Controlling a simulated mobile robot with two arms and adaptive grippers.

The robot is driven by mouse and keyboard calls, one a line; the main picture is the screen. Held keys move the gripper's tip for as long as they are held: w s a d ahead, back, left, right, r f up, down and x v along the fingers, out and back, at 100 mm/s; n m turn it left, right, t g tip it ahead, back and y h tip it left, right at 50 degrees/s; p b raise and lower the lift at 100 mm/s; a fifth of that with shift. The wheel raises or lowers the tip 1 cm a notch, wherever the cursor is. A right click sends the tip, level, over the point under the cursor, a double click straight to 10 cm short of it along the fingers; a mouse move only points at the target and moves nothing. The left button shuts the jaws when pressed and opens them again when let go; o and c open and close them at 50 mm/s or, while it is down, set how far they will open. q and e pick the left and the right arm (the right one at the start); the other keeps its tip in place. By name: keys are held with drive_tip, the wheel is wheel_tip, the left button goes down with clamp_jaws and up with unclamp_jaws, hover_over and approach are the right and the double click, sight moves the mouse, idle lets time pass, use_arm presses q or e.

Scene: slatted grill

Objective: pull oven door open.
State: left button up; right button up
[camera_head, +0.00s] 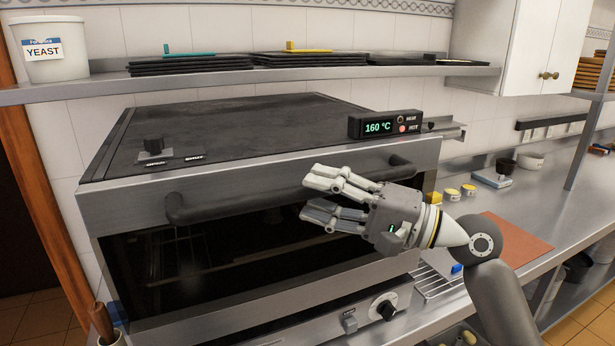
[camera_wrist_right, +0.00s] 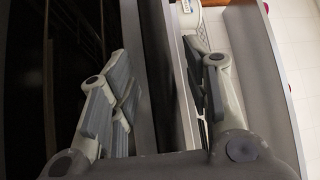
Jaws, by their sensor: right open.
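The oven's door (camera_head: 240,262) has a dark glass window and looks shut, with racks dimly visible behind it. A thick dark bar handle (camera_head: 235,203) runs along the upper front. My right gripper (camera_head: 308,196) is open in front of the handle's right half, its fingers pointing left and one pair above the other. In the right wrist view the open fingers (camera_wrist_right: 160,85) stand either side of a long dark bar that looks like the handle; I cannot tell whether they touch it. My left gripper is not in view.
A display reading 160 °C (camera_head: 379,127) sits on the oven's top right. Control knobs (camera_head: 384,307) lie below the door. A shelf (camera_head: 270,77) with dark trays and a yeast tub (camera_head: 52,50) hangs above. A steel counter (camera_head: 520,200) with small items extends right.

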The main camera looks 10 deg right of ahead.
drive_tip(key=shift+p+x, duration=0.3)
drive_tip(key=shift+x, duration=0.95)
clamp_jaws()
